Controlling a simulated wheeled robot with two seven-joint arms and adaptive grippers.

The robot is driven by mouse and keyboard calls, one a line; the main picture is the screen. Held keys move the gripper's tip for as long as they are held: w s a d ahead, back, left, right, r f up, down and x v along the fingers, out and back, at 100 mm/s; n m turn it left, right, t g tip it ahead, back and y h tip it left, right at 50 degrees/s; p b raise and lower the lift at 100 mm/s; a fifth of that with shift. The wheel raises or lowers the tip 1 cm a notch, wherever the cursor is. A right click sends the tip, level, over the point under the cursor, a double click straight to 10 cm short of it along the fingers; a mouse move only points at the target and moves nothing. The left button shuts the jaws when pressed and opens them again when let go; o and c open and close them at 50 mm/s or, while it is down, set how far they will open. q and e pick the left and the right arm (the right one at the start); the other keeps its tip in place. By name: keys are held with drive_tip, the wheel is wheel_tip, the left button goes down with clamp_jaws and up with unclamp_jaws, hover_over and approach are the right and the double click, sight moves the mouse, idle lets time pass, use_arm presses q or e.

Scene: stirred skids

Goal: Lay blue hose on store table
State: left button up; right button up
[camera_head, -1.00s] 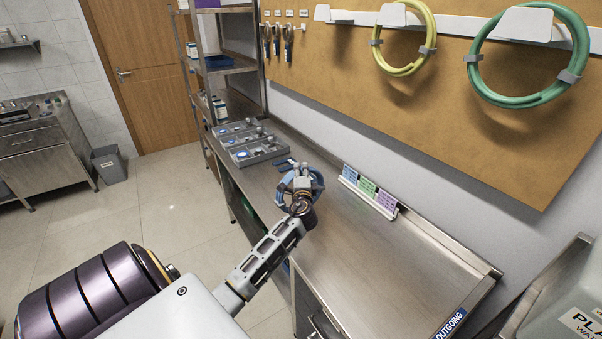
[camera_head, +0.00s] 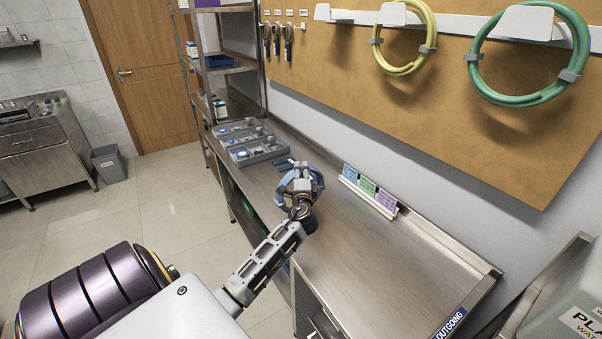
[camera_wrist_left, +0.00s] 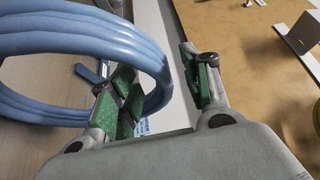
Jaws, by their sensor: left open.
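The blue hose (camera_head: 284,191) is a coil at the left gripper, over the steel table (camera_head: 373,248). In the left wrist view the coil (camera_wrist_left: 70,38) fills the upper left and curves down past one finger. My left gripper (camera_head: 297,170) is open, and its green-padded fingers (camera_wrist_left: 160,92) stand apart. One side of the coil shows between the fingers, behind the left one. The gripper hides part of the coil in the head view, and I cannot tell whether the hose touches the table. My right gripper is not in view.
A grey sorting tray (camera_head: 257,153) and a small dark blue item (camera_head: 285,162) lie beyond the gripper. A card holder (camera_head: 369,192) stands along the wall. Yellow (camera_head: 378,58) and green (camera_head: 474,80) hoses hang above. The near table is clear, with an OUTGOING label (camera_head: 451,323).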

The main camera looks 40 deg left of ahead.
use_arm(q)
drive_tip(key=b+v, duration=0.1)
drive_tip(key=v, duration=0.9)
drive_tip(key=shift+b, duration=0.35)
drive_tip(key=shift+s+d, duration=0.1)
drive_tip(key=shift+s, duration=0.05)
idle(1.2)
